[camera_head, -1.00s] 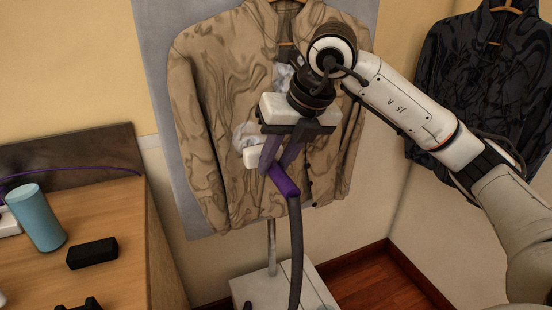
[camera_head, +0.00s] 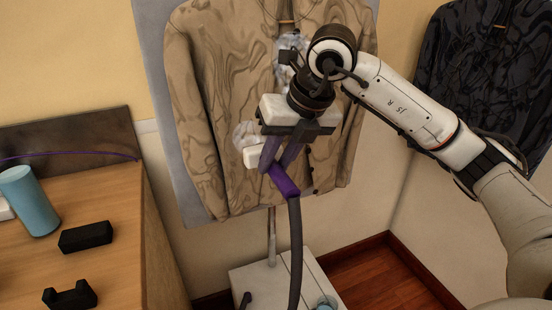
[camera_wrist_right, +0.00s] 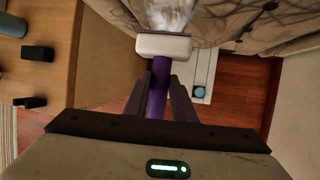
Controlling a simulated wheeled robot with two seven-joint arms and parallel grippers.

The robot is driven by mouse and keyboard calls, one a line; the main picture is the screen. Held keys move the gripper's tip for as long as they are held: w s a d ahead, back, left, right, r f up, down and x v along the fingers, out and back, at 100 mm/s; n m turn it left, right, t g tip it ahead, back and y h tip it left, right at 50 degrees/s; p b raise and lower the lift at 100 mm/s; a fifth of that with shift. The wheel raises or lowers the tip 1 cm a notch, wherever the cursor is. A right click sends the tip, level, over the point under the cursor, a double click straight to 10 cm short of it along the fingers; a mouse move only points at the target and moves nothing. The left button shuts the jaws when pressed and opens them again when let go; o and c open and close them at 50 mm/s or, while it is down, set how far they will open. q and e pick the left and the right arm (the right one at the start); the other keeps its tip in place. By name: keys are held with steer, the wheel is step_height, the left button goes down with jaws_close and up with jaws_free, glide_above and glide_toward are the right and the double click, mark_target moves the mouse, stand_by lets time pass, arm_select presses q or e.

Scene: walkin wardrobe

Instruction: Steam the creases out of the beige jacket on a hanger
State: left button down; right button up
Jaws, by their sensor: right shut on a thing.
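The beige jacket (camera_head: 222,95) with a dark wavy pattern hangs on a hanger (camera_head: 286,21) in front of a grey board. My right gripper (camera_head: 280,162) is shut on the purple handle of the steamer (camera_head: 285,180), in front of the jacket's lower middle. The steamer's white head (camera_head: 254,157) faces the cloth; it also shows in the right wrist view (camera_wrist_right: 163,45). I cannot tell whether it touches the jacket. White steam (camera_head: 245,134) drifts around the head and higher behind my wrist. My arm hides part of the jacket front. My left gripper is not in view.
A grey hose (camera_head: 295,250) hangs from the handle beside the white steamer base (camera_head: 258,284) and its pole. A wooden desk (camera_head: 115,265) at left holds a blue cylinder (camera_head: 30,200), a black box (camera_head: 86,236) and a black cradle (camera_head: 70,295). A dark jacket (camera_head: 480,75) hangs at right.

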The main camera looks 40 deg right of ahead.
mark_target(286, 175)
steer(key=shift+f+b, duration=0.6)
steer(key=shift+f, duration=0.25)
steer(key=shift+s+a, duration=0.25)
steer(key=shift+s, duration=0.75)
steer(key=shift+s+a+b, duration=0.2)
steer(key=shift+s+b, duration=0.3)
steer(key=shift+s, duration=0.6)
steer(key=shift+a, duration=0.1)
